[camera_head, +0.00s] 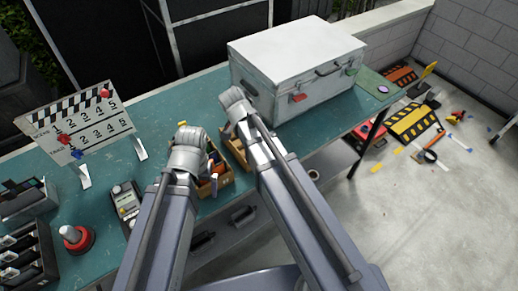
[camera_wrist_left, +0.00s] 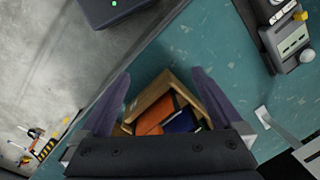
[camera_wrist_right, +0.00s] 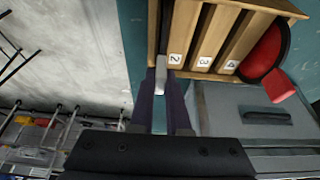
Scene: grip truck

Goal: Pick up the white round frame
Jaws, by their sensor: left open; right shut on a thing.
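I cannot make out a thing that is surely the white round frame in any view. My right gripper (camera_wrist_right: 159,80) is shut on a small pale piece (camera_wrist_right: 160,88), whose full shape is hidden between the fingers. It is beside a wooden rack (camera_wrist_right: 222,35) with numbered slots. In the head view, my wrists hide most of both grippers.
A large white case (camera_head: 290,65) stands on the teal bench (camera_head: 180,105) behind my right wrist. A clapperboard (camera_head: 78,120) stands at the left. A red button (camera_head: 75,238), a grey device (camera_head: 126,205) and dark racks crowd the left front. The floor at right has scattered items.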

